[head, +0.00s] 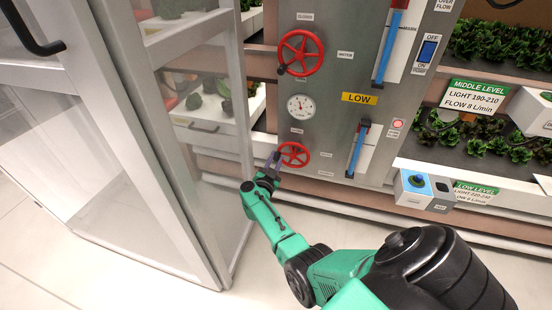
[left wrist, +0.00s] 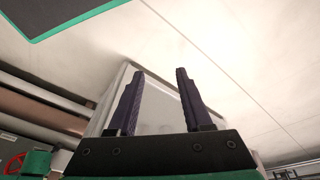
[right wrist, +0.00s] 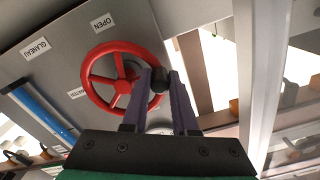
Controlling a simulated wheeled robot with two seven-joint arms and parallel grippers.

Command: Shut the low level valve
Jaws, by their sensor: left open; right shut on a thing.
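The lower red valve wheel (head: 295,155) is mounted on the grey panel below the pressure gauge and the yellow LOW sign (head: 359,98). It also shows in the right wrist view (right wrist: 122,84), with a dark knob (right wrist: 158,82) at its rim. My right gripper (head: 273,162) is at the wheel's left side. In the right wrist view my right gripper (right wrist: 160,78) is shut on the knob, a finger on each side. My left gripper (left wrist: 160,73) is open and empty; it is outside the head view.
A second red wheel (head: 300,52) is higher on the panel, with the gauge (head: 300,106) between. A glass-doored cabinet (head: 170,150) stands close on the left. Lettuce trays (head: 470,160) are at right.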

